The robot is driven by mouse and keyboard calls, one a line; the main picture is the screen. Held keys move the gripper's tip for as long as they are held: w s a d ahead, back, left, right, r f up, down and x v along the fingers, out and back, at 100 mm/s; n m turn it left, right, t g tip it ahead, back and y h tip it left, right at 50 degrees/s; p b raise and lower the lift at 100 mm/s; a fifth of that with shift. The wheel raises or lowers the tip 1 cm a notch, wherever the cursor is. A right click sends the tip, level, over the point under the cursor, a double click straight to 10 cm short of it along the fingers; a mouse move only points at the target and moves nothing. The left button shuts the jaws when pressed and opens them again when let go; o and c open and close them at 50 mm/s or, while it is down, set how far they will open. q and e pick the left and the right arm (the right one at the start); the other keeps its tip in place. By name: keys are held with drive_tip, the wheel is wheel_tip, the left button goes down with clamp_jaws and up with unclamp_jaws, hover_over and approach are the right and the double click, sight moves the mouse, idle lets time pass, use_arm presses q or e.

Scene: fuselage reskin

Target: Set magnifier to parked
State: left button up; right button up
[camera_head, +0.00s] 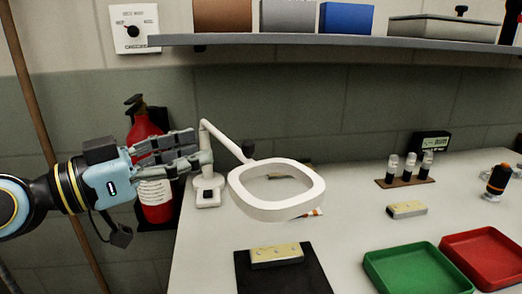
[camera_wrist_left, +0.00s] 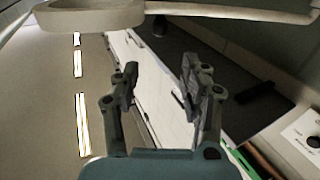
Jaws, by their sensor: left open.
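The magnifier (camera_head: 272,212) is a white, rounded-square frame on a jointed white arm (camera_head: 222,139). The arm rises from a white base (camera_head: 208,190) at the left of the bench. In the left wrist view the gripper (camera_wrist_left: 160,68) is open, nothing shows clasped between the fingers, and a pale rim, seemingly the magnifier (camera_wrist_left: 90,18), crosses the top.
A red fire extinguisher (camera_head: 154,190) stands behind my left gripper. A shelf (camera_head: 330,41) runs along the wall above. A black mat (camera_head: 290,276) with a block, a green tray (camera_head: 418,287), a red tray (camera_head: 485,231) and a vial rack (camera_head: 404,181) occupy the bench.

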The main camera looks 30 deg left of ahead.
sight(250, 144)
use_arm(q)
drive_tip(key=shift+g, duration=0.3)
drive_tip(key=x, duration=0.7)
drive_tip(key=f+x, duration=0.1)
drive_tip(key=x, duration=0.2)
drive_tip(key=shift+w, duration=0.2)
drive_tip(key=shift+f, duration=0.1)
clamp_jaws()
drive_tip(key=shift+w+d, duration=0.1)
